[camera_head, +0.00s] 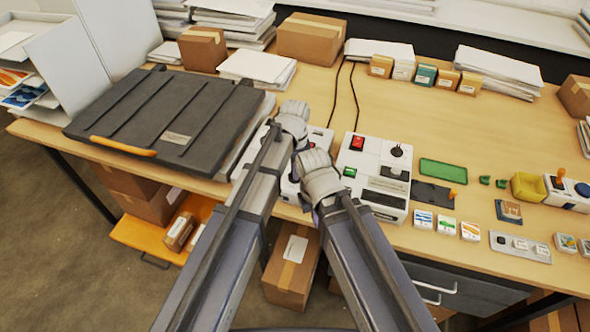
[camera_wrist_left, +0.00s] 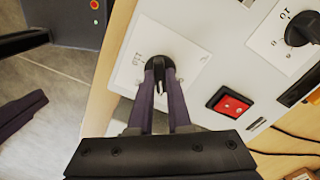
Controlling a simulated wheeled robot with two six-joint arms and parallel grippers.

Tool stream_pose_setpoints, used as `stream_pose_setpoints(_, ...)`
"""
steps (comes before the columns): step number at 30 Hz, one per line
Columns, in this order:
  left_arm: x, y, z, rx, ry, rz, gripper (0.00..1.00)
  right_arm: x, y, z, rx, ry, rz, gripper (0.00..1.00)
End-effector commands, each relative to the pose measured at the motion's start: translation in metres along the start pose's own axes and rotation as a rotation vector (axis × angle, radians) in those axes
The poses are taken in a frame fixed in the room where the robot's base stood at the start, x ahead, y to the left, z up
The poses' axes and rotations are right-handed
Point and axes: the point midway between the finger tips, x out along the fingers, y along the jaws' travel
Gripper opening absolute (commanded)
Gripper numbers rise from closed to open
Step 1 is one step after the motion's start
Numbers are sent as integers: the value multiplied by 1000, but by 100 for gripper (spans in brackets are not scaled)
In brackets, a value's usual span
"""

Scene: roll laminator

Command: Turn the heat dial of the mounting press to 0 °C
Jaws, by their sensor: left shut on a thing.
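The mounting press (camera_head: 165,108) is a dark ribbed plate with an orange handle at the left of the table in the head view. Beside it a white control box (camera_head: 318,138) is partly hidden under my arms. In the left wrist view, a round black dial (camera_wrist_left: 156,64) sits on a white scale plate on this box. My left gripper (camera_wrist_left: 160,78) is shut on the dial, one finger on each side. The scale's small print is hard to read. My right gripper (camera_head: 318,180) is near the front of the box; its fingers are hidden.
A red rocker switch (camera_wrist_left: 230,103) and a second black dial (camera_wrist_left: 302,29) are near the held dial. Another white box (camera_head: 372,178) with a red switch and black knob stands to the right. Small goods lie farther right.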

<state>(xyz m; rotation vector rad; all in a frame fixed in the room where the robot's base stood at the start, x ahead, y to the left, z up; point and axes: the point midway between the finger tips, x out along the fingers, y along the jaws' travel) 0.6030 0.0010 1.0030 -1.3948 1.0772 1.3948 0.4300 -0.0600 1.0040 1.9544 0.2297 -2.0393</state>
Motion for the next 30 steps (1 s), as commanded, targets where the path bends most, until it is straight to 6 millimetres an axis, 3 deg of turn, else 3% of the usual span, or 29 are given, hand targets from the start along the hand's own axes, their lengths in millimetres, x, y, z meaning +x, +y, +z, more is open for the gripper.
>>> stream_pose_setpoints(30, 0, 0, 0, -835, 0, 0, 0, 0, 0, 0, 0, 0, 0, 0)
